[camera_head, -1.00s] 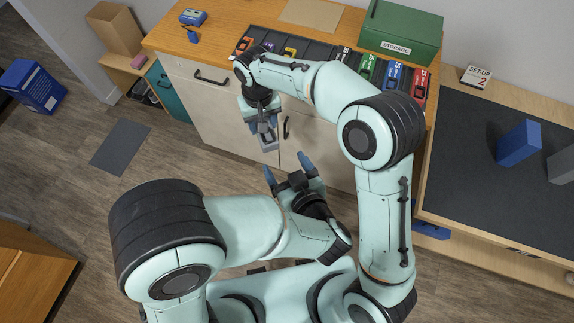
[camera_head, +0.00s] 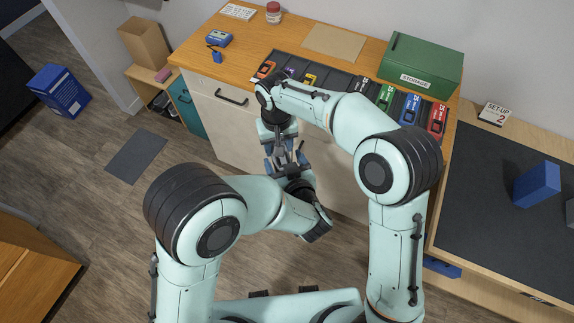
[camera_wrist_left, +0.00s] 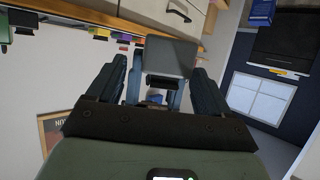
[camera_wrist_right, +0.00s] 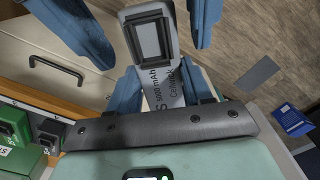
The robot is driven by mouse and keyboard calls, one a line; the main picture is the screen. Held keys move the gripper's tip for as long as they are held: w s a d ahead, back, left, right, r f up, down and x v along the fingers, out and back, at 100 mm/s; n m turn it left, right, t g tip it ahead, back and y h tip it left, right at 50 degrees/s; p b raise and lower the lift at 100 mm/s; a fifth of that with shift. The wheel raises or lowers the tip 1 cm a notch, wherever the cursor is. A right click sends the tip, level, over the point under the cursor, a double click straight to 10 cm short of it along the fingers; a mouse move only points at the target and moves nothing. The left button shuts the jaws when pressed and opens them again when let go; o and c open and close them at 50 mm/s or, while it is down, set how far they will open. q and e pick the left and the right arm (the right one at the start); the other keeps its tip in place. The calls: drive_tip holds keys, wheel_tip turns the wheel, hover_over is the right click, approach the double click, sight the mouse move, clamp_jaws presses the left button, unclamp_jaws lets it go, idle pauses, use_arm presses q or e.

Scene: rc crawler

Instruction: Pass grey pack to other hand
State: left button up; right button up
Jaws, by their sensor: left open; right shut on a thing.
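The grey pack (camera_wrist_right: 171,80), a flat battery with a black-framed end and "5000 mAh" print, is held in the air by my right gripper (camera_wrist_right: 157,90), which is shut on it. My left gripper (camera_wrist_left: 156,66) is open, its fingers spread on either side of the pack (camera_wrist_left: 172,57), with gaps showing on both sides. In the head view my right gripper (camera_head: 277,147) and left gripper (camera_head: 288,165) face each other in front of the cabinet. The pack is mostly hidden there between the fingers.
A wooden counter (camera_head: 225,65) behind the grippers holds a row of coloured packs in a dark rack (camera_head: 335,82) and a green storage box (camera_head: 415,65). The cabinet front (camera_head: 228,125) with its handle is close behind. At right is a table with a dark mat (camera_head: 480,190) and blue block (camera_head: 537,184).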

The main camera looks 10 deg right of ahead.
use_arm(q)
drive_tip(key=c, duration=1.3)
use_arm(e)
drive_tip(key=o, duration=1.4)
drive_tip(key=shift+c, duration=0.2)
drive_tip(key=shift+r, duration=0.1)
